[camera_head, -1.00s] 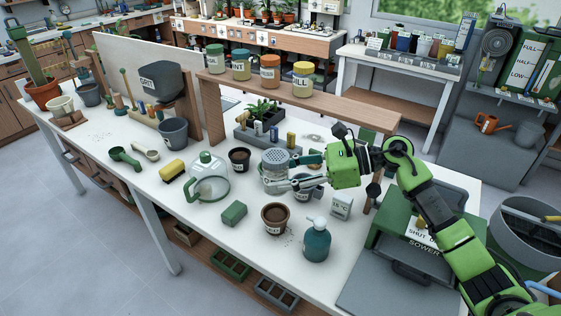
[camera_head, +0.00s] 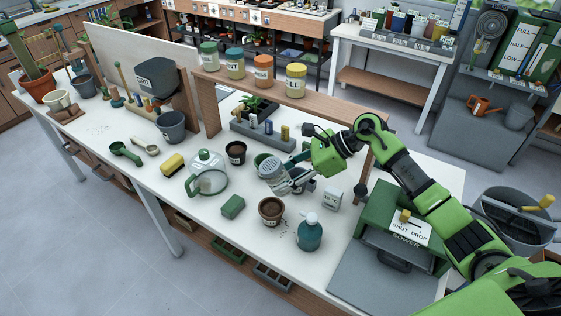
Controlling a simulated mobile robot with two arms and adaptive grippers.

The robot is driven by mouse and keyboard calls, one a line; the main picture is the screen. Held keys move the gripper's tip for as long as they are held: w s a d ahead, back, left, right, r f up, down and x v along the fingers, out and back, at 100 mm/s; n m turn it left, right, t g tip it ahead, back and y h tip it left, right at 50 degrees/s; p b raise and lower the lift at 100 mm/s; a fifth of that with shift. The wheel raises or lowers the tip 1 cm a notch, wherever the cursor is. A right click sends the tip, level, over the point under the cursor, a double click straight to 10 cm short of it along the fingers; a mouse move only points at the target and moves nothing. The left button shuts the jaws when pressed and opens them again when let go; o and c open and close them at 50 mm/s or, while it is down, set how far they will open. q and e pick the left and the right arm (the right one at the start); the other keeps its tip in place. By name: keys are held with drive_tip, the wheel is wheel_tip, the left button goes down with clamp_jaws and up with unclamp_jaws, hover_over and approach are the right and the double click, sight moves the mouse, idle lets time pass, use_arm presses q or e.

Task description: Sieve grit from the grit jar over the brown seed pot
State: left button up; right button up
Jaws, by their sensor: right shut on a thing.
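My right gripper (camera_head: 292,180) is shut on the grit jar (camera_head: 272,172), a clear jar with a grey, holed lid. The jar is tilted, its lid toward the left, above the table and behind the brown seed pot. The brown seed pot (camera_head: 271,211) stands upright with dark soil in it and a pale label on its front. Dark specks lie on the table beside it. Whether grit is falling is too small to tell. My left gripper is out of view.
A teal pump bottle (camera_head: 308,233) stands right of the pot, and a green block (camera_head: 233,207) lies left. A second dark pot (camera_head: 236,152) and a green-handled clear vessel (camera_head: 208,175) stand further left. A wooden shelf (camera_head: 275,101) with jars spans behind. A green sower (camera_head: 402,225) is at right.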

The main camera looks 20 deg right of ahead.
sight(291, 179)
drive_tip(key=shift+d+g+h+p, duration=0.25)
drive_tip(key=shift+h+p, duration=0.35)
drive_tip(key=shift+p, duration=0.5)
drive_tip(key=shift+s+d+f+g+h+p, duration=0.1)
drive_tip(key=shift+d+f+g+h+p, duration=0.15)
drive_tip(key=shift+f+g+h+p, duration=0.4)
drive_tip(key=shift+s+d+f+h+p, duration=0.15)
drive_tip(key=shift+f+h, duration=0.2)
drive_tip(key=shift+h, duration=0.3)
drive_tip(key=shift+w+d+f+h+p, duration=0.15)
drive_tip(key=shift+f+h, duration=0.15)
drive_tip(key=shift+h, duration=0.3)
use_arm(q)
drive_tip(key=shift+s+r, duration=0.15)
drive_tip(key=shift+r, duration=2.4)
use_arm(e)
drive_tip(key=shift+s+d+f+g+h, duration=0.15)
drive_tip(key=shift+f+g+h, duration=0.15)
drive_tip(key=shift+f+h, duration=0.25)
drive_tip(key=shift+s+d+f+g+h, duration=0.1)
drive_tip(key=shift+f+g+h, duration=0.2)
drive_tip(key=shift+h, duration=0.35)
